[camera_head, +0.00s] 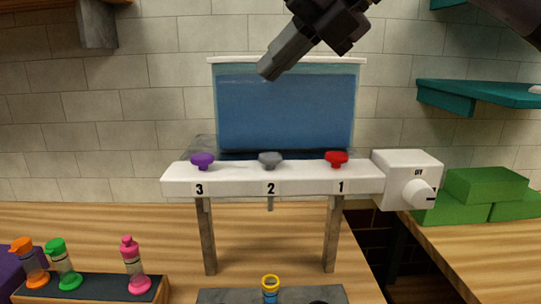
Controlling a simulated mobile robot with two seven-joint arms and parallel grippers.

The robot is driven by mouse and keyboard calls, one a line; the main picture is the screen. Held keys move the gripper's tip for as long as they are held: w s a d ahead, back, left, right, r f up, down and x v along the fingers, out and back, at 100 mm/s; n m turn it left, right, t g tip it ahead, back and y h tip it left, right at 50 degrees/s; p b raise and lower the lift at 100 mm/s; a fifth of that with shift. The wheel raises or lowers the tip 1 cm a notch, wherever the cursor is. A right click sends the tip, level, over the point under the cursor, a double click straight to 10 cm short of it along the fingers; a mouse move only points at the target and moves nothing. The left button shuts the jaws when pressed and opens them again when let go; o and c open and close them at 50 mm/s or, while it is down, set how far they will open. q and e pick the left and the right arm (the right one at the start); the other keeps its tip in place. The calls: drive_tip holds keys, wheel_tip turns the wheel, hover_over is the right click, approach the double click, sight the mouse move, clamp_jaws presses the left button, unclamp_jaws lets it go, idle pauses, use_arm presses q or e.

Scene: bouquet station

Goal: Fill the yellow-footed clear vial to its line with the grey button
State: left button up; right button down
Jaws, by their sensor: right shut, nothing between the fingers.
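The grey button (270,158) sits on top of the white dispenser bar (228,180), above the label 2, between a purple button and a red one. A grey spout (270,204) hangs under it. A vial with a yellow ring at its top (270,288) stands below that spout at the bottom edge; some blue shows inside the ring and below it. Its lower part, foot and line are cut off by the picture edge. My right gripper (267,69) is shut and empty, above the grey button in the picture, in front of the blue tank. My left gripper is out of view.
The purple button (203,160) and red button (336,158) flank the grey one. A white box with a dial (419,193) is at the bar's right end. A rack (96,287) at left holds orange, green and pink vials. Green blocks (484,187) and a teal shelf (478,93) are right.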

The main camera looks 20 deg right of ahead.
drive_tip(key=b, duration=0.6)
hover_over(277, 156)
wheel_tip(277, 156, down, 8)
drive_tip(key=shift+r, duration=0.2)
drive_tip(key=shift+f, duration=0.45)
idle(1.2)
drive_tip(key=shift+f+b, duration=0.4)
drive_tip(key=shift+b, duration=0.3)
drive_tip(key=shift+f+b, duration=0.6)
drive_tip(key=shift+f, duration=0.05)
drive_tip(key=shift+r, duration=0.1)
idle(0.5)
drive_tip(key=shift+r+p, duration=0.75)
drive_tip(key=shift+r, duration=0.2)
drive_tip(key=shift+r, duration=0.1)
